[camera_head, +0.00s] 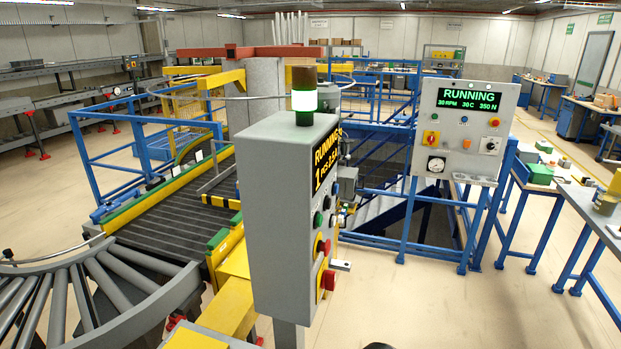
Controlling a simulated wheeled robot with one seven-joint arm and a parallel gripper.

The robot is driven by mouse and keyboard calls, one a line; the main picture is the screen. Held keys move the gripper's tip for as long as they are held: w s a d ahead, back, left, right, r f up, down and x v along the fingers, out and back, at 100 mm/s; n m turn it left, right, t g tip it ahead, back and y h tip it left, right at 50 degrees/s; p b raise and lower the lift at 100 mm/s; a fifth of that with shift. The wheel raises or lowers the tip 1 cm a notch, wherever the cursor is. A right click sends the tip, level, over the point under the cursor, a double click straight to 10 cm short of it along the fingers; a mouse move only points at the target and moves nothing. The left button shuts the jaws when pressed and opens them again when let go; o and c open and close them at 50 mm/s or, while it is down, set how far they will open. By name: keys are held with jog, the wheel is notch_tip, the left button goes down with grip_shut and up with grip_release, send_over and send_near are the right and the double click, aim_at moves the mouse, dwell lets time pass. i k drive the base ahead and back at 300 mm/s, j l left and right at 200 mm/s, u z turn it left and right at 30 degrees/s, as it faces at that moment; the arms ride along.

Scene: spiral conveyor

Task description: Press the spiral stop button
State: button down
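A grey control box (283,213) stands upright in the middle, its narrow button face turned to the right and seen at a steep angle. A lit display (326,161) on that face reads RUNNING. Below it are a green button (318,219), a red button on yellow (324,247) and a larger red control on yellow (328,281). A second grey panel (463,130) stands farther back on the right. Its screen (469,99) reads RUNNING, 30 RPM. Button labels are too small to read. My gripper is not in view.
A stack light (304,98) tops the box. A curved roller conveyor (90,290) and dark belt (165,215) fill the left. Blue railings (390,215) stand behind the box. Workbenches (590,215) line the right. Open floor (450,310) lies at front right.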

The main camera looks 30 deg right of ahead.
aim_at(328, 248)
jog(key=l+u, duration=0.1)
jog(key=l, duration=0.35)
jog(key=k+l, duration=0.15)
jog(key=l, duration=0.35)
jog(key=l+u, duration=0.15)
jog(key=l, duration=0.3)
jog(key=k, duration=0.05)
